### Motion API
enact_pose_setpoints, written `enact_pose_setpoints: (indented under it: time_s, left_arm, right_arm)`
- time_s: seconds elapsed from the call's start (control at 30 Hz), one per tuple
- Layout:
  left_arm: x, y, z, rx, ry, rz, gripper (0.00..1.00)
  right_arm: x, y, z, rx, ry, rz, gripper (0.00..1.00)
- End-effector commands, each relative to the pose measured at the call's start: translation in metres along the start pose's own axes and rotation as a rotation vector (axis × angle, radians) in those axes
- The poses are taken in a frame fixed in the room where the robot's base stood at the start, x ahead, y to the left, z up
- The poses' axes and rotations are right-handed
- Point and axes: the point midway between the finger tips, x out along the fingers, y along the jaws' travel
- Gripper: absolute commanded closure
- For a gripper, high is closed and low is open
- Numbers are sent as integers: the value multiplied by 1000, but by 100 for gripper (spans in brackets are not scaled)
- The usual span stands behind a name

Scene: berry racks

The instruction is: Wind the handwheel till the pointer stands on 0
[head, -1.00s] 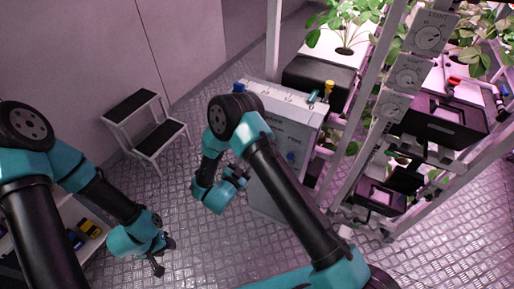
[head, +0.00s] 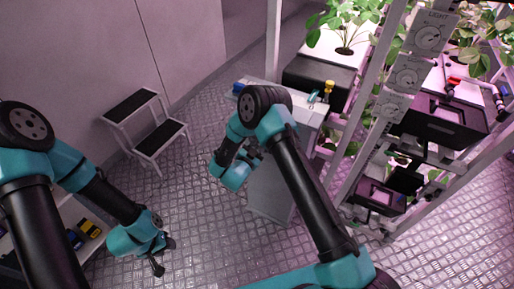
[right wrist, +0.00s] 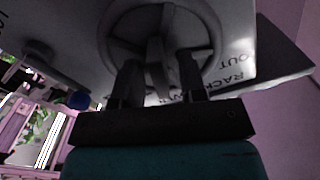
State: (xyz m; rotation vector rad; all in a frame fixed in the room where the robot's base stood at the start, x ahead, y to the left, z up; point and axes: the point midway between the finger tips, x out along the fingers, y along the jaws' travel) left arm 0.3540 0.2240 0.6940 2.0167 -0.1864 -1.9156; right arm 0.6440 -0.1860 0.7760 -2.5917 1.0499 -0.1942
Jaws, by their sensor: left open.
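A grey handwheel (right wrist: 165,42) with a rim and spokes fills the top middle of the right wrist view, on a pale panel lettered "RACK" and "OUT". My right gripper (right wrist: 157,72) has its two fingers apart, pointing at the wheel, with a spoke or handle showing between them. I cannot tell whether they touch it. In the head view my right gripper (head: 252,156) is at the pale cabinet (head: 270,194), and my own arm hides the wheel. The pointer and its 0 mark cannot be made out. My left gripper (head: 163,256) is open and empty, low at the left.
A plant rack with dials (head: 428,38) and dark boxes (head: 440,119) stands at the right. A blue knob (right wrist: 79,100) shows beside the wheel in the right wrist view. A step stool (head: 146,130) stands at the back left. The metal floor (head: 205,245) between is clear.

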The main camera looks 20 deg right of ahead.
Motion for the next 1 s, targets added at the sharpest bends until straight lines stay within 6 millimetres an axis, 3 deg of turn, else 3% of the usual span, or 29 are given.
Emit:
enact_pose_setpoints:
  time_s: [0.07, 0.4, 1.0]
  left_arm:
    - [0, 0, 0, 0, 0, 0, 57]
    - [0, 0, 0, 0, 0, 0, 57]
    - [0, 0, 0, 0, 0, 0, 57]
  right_arm:
    - [0, 0, 0, 0, 0, 0, 66]
    - [0, 0, 0, 0, 0, 0, 99]
    - [0, 0, 0, 83, 0, 0, 100]
